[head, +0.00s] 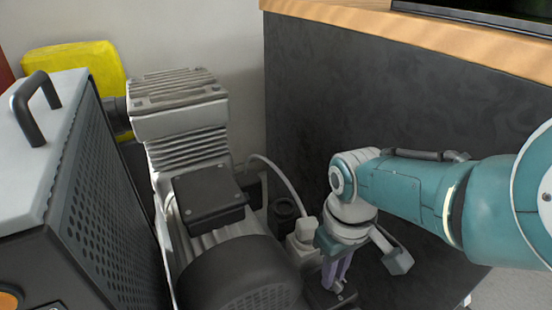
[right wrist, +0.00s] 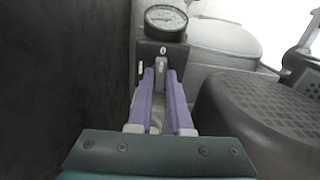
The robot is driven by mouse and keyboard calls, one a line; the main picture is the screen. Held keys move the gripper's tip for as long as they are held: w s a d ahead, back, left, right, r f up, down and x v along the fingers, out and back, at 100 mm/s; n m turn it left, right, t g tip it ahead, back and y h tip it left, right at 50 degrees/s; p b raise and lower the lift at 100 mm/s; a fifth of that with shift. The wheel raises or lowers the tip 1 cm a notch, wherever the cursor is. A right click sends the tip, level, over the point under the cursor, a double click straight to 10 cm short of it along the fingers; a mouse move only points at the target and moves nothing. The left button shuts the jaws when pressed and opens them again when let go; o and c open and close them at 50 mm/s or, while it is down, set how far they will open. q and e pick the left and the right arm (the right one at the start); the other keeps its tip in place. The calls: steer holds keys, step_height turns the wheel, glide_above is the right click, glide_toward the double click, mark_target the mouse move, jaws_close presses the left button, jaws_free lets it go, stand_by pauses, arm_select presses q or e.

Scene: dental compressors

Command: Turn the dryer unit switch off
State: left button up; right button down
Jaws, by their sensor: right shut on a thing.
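The switch shows in the right wrist view as a small light-grey lever (right wrist: 161,66) on a dark box (right wrist: 150,50). A "0" mark sits just above the lever, and a round pressure gauge (right wrist: 165,18) tops the box. My right gripper (right wrist: 161,76) has its purple fingers closed around the lever. In the head view my right gripper (head: 337,272) points down beside the compressor motor, low in the picture. My wrist and the motor hide most of the box there. My left gripper is not in view.
The grey compressor (head: 182,120) with its black motor cover (head: 240,275) stands left of my right arm. A perforated housing (head: 95,200) with a handle is at the far left. A dark cabinet panel (head: 320,90) rises close behind and right. A yellow object (head: 75,65) is at the back.

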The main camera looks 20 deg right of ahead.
steer(key=shift+f+m, duration=0.1)
steer(key=shift+m, duration=0.3)
steer(key=c, duration=0.8)
jaws_free()
steer(key=shift+c, duration=0.2)
step_height(320, 180, up, 10)
steer(key=p, duration=0.9)
